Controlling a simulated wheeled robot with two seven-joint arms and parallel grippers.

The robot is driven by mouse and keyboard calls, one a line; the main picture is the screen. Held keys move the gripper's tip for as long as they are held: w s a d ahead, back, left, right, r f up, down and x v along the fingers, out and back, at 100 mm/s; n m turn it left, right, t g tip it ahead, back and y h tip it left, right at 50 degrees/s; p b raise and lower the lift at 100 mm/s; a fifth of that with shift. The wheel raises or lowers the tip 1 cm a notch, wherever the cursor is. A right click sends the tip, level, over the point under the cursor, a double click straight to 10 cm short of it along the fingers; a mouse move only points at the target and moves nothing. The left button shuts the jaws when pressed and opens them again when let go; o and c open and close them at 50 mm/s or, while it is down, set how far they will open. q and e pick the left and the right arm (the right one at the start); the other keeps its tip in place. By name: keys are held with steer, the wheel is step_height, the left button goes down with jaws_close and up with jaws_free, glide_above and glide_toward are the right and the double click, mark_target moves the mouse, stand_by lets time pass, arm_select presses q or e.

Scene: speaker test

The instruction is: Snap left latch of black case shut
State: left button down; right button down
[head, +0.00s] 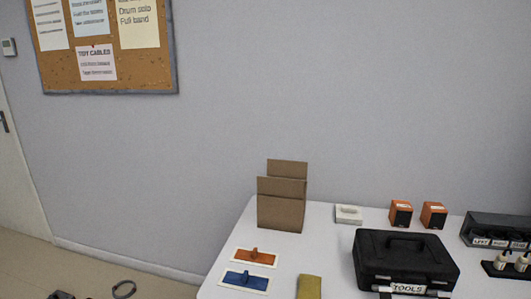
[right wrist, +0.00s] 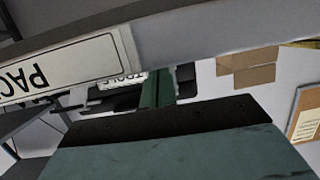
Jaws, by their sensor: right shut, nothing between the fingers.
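The black case (head: 405,256) lies on the white table in the head view, its lid down and its handle on top. A white label (head: 408,289) reading TOOLS is on its front. Small parts show at the front left and front right of the case, where latches would sit. They are too small to tell whether either latch is open or shut.
In the right wrist view, a teal surface (right wrist: 180,155) and an upside-down label (right wrist: 60,68) are close.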

stand_by(0.4)
steer(key=f+v, duration=0.1)
steer(key=v, duration=0.5)
steer(key=shift+s+a+f, duration=0.15)
steer(key=shift+s, duration=0.45)
